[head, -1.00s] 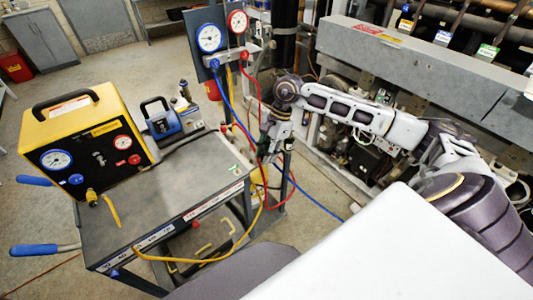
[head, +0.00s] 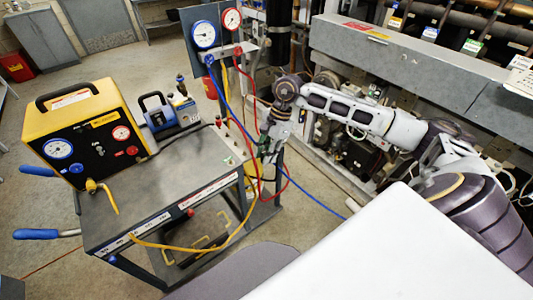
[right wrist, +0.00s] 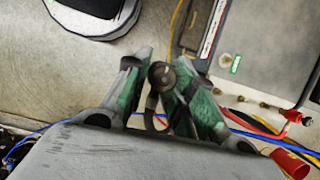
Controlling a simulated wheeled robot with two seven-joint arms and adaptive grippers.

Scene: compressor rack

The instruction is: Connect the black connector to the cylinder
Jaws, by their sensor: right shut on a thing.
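My right gripper (head: 268,158) hangs beside the right edge of the grey cart in the head view, pointing down. In the right wrist view its green-padded fingers (right wrist: 161,88) are shut on a small dark round piece, which looks like the black connector (right wrist: 160,75). A dark hose or stem runs down from the connector between the fingers. In the head view the connector is too small to tell apart. I cannot pick out the cylinder with certainty in either view. My left gripper is not in view.
The grey cart (head: 168,190) carries a yellow gauge box (head: 85,130) and a blue pump (head: 160,115). A gauge panel (head: 213,60) stands behind it, with blue, red and yellow hoses hanging near my right gripper. The compressor rack (head: 420,60) fills the right back. Open floor lies left.

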